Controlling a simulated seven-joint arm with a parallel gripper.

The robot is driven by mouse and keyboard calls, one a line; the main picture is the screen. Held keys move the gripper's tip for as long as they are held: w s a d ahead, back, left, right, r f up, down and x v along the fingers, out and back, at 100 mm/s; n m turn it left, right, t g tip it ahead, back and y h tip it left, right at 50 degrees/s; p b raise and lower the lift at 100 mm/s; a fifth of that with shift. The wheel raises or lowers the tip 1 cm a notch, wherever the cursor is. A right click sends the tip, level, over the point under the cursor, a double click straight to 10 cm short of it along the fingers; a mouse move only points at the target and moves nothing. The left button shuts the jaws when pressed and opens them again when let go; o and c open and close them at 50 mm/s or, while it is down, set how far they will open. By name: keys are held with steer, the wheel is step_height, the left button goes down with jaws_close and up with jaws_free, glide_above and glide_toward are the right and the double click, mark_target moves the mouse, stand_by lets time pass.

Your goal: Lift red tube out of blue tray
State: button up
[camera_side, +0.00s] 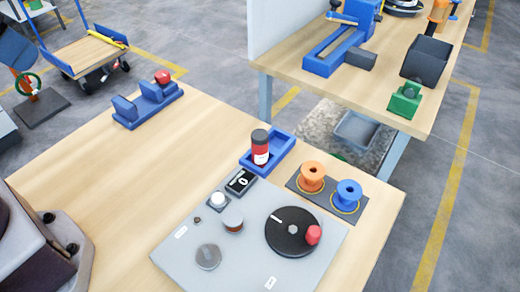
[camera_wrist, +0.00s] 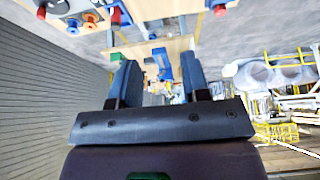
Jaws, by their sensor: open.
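The red tube (camera_side: 261,150), with a dark cap and a pale band, stands upright in the blue tray (camera_side: 285,147) on the wooden table. In the wrist view a small red shape that looks like the tube (camera_wrist: 115,17) shows near the top edge, beside the blue of the tray. My gripper (camera_wrist: 158,75) is open, with nothing between its two blue-grey fingers. It is well away from the tube and does not show in the side view.
A grey panel with a black turntable (camera_side: 292,232) and red knob lies in front of the tray. Orange (camera_side: 312,176) and blue (camera_side: 348,195) spools stand right of it. A blue holder (camera_side: 148,105) sits at the back left. The table's left middle is clear.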

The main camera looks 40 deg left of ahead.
steer(key=o, duration=0.5)
